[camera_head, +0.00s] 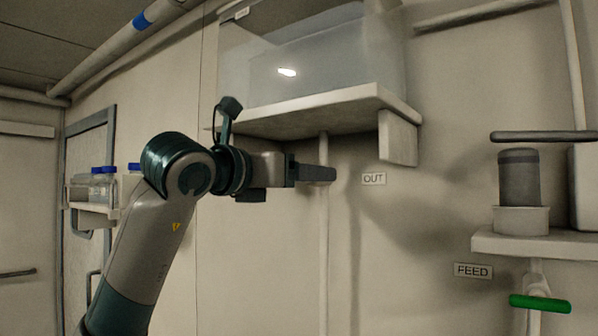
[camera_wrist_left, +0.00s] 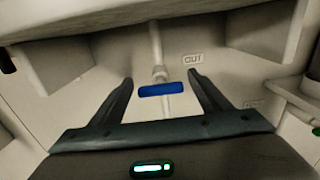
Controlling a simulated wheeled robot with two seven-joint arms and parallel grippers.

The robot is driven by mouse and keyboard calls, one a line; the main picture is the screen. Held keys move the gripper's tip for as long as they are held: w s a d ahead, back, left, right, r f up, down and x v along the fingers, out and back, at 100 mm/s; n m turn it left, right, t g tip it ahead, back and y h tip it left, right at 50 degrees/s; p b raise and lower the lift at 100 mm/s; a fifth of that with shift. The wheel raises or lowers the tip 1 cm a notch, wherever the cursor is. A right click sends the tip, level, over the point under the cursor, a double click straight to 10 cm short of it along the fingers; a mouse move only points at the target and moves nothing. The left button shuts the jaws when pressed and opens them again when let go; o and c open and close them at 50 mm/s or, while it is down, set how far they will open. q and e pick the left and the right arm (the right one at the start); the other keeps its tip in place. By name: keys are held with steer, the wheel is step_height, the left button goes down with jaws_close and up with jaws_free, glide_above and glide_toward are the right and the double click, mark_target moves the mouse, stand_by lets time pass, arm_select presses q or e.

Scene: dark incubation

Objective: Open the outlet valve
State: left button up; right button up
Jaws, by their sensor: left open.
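The outlet valve's blue handle (camera_wrist_left: 160,90) shows in the left wrist view, lying crosswise on a pale vertical pipe (camera_wrist_left: 157,45) beside the OUT label (camera_wrist_left: 193,59). My left gripper (camera_head: 328,174) is open, in front of the pipe and left of the OUT label (camera_head: 374,179) in the head view. In the left wrist view its two fingers (camera_wrist_left: 160,77) stand on either side of the handle, with gaps between. Whether the handle lies fully between the fingers in depth is unclear. In the head view the gripper hides the handle. My right gripper is not in view.
A shelf (camera_head: 320,117) with a translucent tank (camera_head: 335,65) is above my gripper, its bracket (camera_head: 397,138) at right. A green handle (camera_head: 540,303) hangs below the right shelf by the FEED label (camera_head: 473,270). Blue-capped bottles (camera_head: 103,186) stand on a left shelf.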

arm_select(q)
steer(key=c, duration=1.1)
steer(key=shift+o, duration=0.2)
